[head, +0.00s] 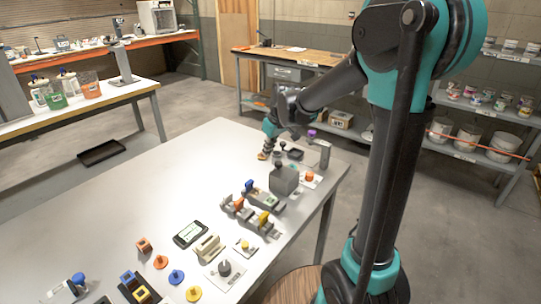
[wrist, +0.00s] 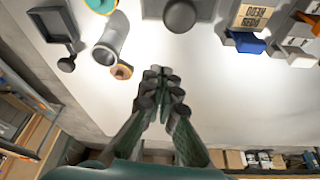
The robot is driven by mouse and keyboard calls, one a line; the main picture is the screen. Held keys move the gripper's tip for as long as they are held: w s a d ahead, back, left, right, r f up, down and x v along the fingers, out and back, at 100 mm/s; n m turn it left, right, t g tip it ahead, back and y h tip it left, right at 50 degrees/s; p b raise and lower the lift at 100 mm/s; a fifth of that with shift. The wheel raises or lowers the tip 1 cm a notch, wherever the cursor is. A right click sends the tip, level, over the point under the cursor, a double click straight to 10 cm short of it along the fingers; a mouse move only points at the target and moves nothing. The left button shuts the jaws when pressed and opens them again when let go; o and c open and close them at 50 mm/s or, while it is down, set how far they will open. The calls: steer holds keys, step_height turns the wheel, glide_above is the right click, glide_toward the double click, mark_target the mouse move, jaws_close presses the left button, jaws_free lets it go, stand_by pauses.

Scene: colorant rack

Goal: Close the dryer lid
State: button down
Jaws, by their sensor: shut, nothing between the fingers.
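No part is marked as the dryer, and I cannot tell for sure which thing its lid is. A grey block with a round dark knob (head: 284,179) stands near the right side of the white table; a grey square with a dark round knob (wrist: 180,15) is at the top of the wrist view. A dark square frame with a small knob (wrist: 55,26) is at the upper left there. My gripper (head: 264,152) is over the table's far right part, left of and beyond the block. In the wrist view my gripper (wrist: 162,74) is shut and empty, apart from these things.
A tilted grey cylinder (wrist: 111,40) and an orange-brown ring (wrist: 122,70) are left of the fingertips. A grey post (head: 324,154) stands at the table's right edge. Several coloured pieces and a phone-like device (head: 190,234) fill the near side. The table's left part is clear.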

steer(key=v, duration=0.9)
steer(key=s+d+f+m+h, duration=0.1)
steer(key=s+d+f+m, duration=0.3)
steer(key=s+d+f, duration=0.4)
steer(key=s+d+f+m+t+h, duration=0.1)
steer(key=s+d+f+m, duration=0.3)
steer(key=s+d+f, duration=0.4)
steer(key=s+f, duration=0.2)
steer(key=s, duration=0.4)
steer(key=shift+s, duration=0.25)
